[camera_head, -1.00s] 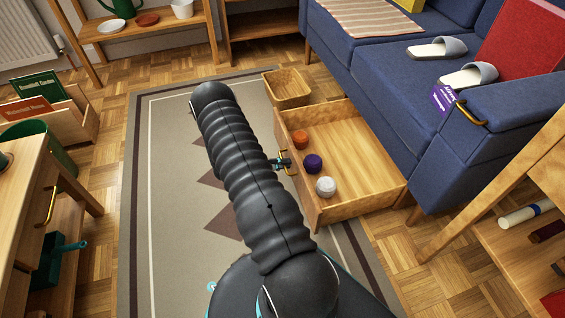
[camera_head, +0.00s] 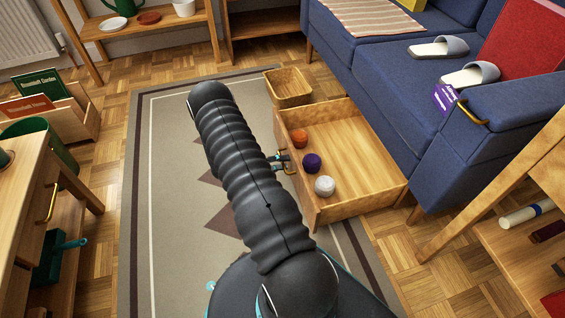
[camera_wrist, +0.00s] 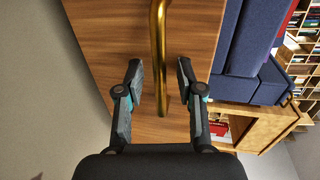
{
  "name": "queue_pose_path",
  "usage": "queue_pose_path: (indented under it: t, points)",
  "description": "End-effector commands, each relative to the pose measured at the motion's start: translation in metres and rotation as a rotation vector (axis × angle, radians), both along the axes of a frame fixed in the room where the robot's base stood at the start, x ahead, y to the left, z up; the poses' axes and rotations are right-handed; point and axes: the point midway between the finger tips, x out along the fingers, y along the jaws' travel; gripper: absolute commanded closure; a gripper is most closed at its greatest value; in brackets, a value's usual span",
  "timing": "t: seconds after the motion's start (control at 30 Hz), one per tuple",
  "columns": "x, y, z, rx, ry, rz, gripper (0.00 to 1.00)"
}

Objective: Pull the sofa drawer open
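The sofa drawer (camera_head: 365,165) is a light wooden box, standing well out from under the blue sofa (camera_head: 390,75). Inside it, near its front, lie an orange ball (camera_head: 299,139), a purple ball (camera_head: 312,162) and a white ball (camera_head: 325,186). My gripper (camera_head: 284,163) is at the drawer's front, mostly hidden behind my arm in the head view. In the wrist view the brass handle (camera_wrist: 158,50) runs between the two spread fingers of my gripper (camera_wrist: 161,78), with a gap on each side. The fingers are open, apart from the handle.
A small wooden bin (camera_head: 288,87) stands just behind the drawer. A patterned rug (camera_head: 170,200) lies under my arm. A wooden desk (camera_head: 35,190) is at the left, and a shelf unit (camera_head: 510,190) at the right. Slippers (camera_head: 470,75) rest on the sofa.

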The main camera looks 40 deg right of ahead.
Motion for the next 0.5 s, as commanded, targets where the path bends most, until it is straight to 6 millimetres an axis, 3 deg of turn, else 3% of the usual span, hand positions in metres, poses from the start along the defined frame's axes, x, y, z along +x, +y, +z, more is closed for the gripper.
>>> queue_pose_path:
  t: [0.17, 0.5]
  points:
    - [0.011, 0.019, 0.005, 0.0, -0.001, 0.005, 0.63]
    - [0.041, 0.076, 0.018, -0.001, -0.002, 0.006, 0.63]
